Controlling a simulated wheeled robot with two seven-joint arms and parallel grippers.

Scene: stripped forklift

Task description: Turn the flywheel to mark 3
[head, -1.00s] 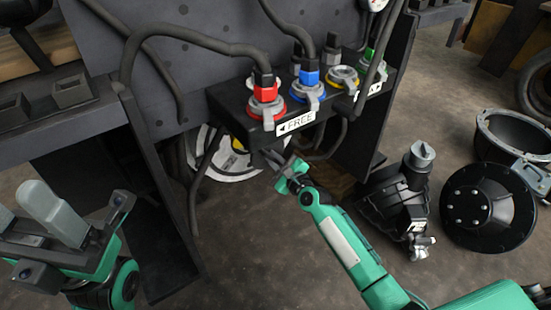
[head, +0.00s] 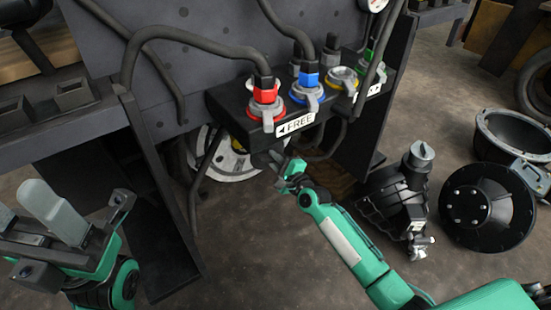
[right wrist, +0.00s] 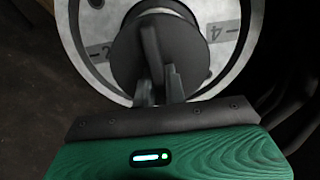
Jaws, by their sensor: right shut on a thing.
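The flywheel (head: 228,165) is a pale metal disc low under the black connector box, partly hidden by it and by hoses. In the right wrist view the flywheel (right wrist: 82,22) fills the top, with a dark round hub (right wrist: 190,45). A mark 2 (right wrist: 100,52) shows left of the hub and a mark 4 (right wrist: 218,33) right of it. I see no mark 3. My right gripper (head: 275,157) is at the flywheel, its fingers (right wrist: 162,78) close together on the hub; the exact contact is hidden. My left gripper (head: 20,200) is open and empty at lower left.
The connector box (head: 225,110) with red, blue, yellow and green couplings and a FREE label (head: 295,124) hangs just above my right gripper. Hoses and a dark upright panel (head: 165,215) stand close by. Black machine parts (head: 488,207) lie on the floor at right.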

